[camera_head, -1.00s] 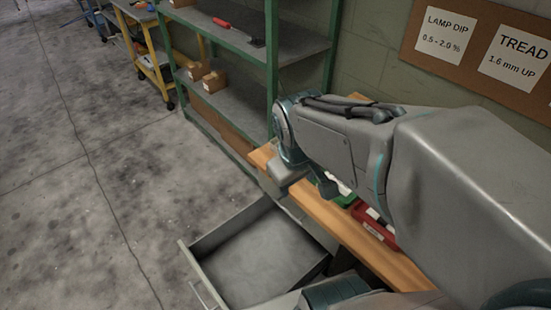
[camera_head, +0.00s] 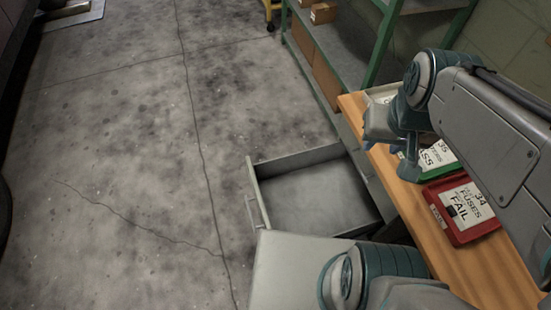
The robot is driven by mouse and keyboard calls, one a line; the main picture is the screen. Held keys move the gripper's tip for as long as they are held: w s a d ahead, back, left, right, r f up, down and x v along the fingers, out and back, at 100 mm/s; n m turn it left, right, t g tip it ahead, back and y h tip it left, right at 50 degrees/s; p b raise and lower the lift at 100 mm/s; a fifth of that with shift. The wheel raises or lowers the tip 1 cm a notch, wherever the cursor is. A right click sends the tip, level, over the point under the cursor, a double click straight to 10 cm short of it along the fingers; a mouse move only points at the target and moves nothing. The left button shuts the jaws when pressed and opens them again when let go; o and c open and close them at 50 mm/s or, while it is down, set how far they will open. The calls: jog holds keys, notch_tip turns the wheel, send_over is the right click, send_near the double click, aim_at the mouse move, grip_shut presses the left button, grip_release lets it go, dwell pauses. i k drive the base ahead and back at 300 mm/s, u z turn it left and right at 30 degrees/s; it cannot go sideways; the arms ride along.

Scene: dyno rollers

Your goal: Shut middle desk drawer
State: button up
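A grey desk drawer (camera_head: 262,205) stands pulled out from the desk in the head view, its inside empty. Its front with a bar handle (camera_head: 251,211) faces left, over the floor. I cannot tell from this view whether it is the middle one. The wooden desk top (camera_head: 480,262) runs along the right of it. The end of my arm, with my gripper (camera_head: 406,165), is above the desk top, up and right of the drawer and apart from it. The fingers are not clear, so their opening cannot be told.
A green tray (camera_head: 440,160) and a red tray (camera_head: 462,210), both labelled, lie on the desk top near my arm. A green shelf rack (camera_head: 384,45) with cardboard boxes (camera_head: 322,13) stands behind. The concrete floor left of the drawer is clear.

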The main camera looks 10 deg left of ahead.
aim_at(321, 191)
jog(key=z, duration=1.2)
jog(key=k, duration=0.9)
jog(key=u, duration=1.55)
jog(key=i, duration=0.5)
jog(key=u, duration=0.85)
jog(key=k, duration=0.6)
jog(key=z, duration=0.9)
jog(key=i, duration=0.5)
